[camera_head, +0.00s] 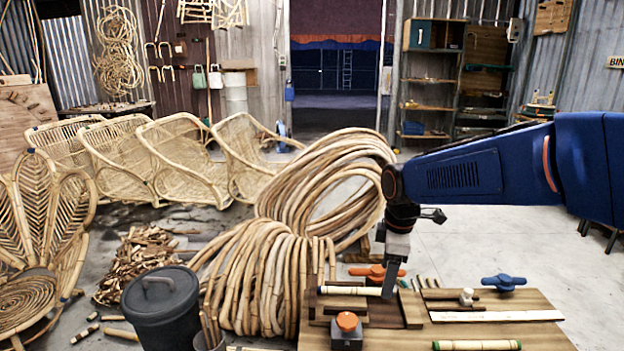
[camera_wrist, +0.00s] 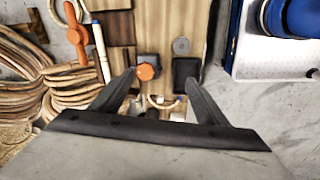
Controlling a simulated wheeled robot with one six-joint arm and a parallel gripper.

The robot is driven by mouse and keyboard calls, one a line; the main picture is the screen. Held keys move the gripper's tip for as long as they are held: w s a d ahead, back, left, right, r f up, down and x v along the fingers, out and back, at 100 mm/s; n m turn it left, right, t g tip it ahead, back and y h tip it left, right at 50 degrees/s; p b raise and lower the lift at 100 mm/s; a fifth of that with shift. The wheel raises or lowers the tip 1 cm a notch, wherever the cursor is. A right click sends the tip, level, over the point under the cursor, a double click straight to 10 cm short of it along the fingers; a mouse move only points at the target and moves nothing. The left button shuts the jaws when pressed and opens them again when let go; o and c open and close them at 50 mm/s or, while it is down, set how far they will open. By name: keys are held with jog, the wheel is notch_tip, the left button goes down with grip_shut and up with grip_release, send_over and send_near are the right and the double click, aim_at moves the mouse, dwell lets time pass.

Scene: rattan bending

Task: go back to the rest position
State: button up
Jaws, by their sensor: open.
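My gripper (camera_head: 392,282) hangs from the blue arm on the right in the head view, pointing down over the wooden workbench (camera_head: 540,338). In the wrist view my gripper (camera_wrist: 158,74) has its two dark fingers spread wide, with nothing held between them. Beyond the fingers lie the bench top and a grey block with an orange knob (camera_wrist: 146,71). In the head view the fingertips overlap the right end of a pale rod (camera_head: 345,290); I cannot tell how far above it they are.
The bench carries an orange-handled clamp (camera_head: 372,271), a blue clamp (camera_head: 503,282), a grey block with orange knob (camera_head: 347,333) and a green-ended rod (camera_head: 476,345). Large rattan coils (camera_head: 265,280) and a dark bin (camera_head: 163,310) stand left. Open floor (camera_head: 470,240) lies behind the bench.

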jog(key=s+d+m+t, duration=0.1)
jog(key=s+d+m, duration=0.2)
jog(key=s+m, duration=0.2)
jog(key=s+d+m+t, duration=0.1)
jog(key=s+d+m, duration=0.2)
jog(key=s, duration=0.8)
jog(key=s+d+m+t, duration=0.1)
jog(key=s+d+m, duration=0.3)
jog(key=s+m, duration=0.3)
jog(key=shift+s+r, duration=0.2)
jog(key=shift+s, duration=0.35)
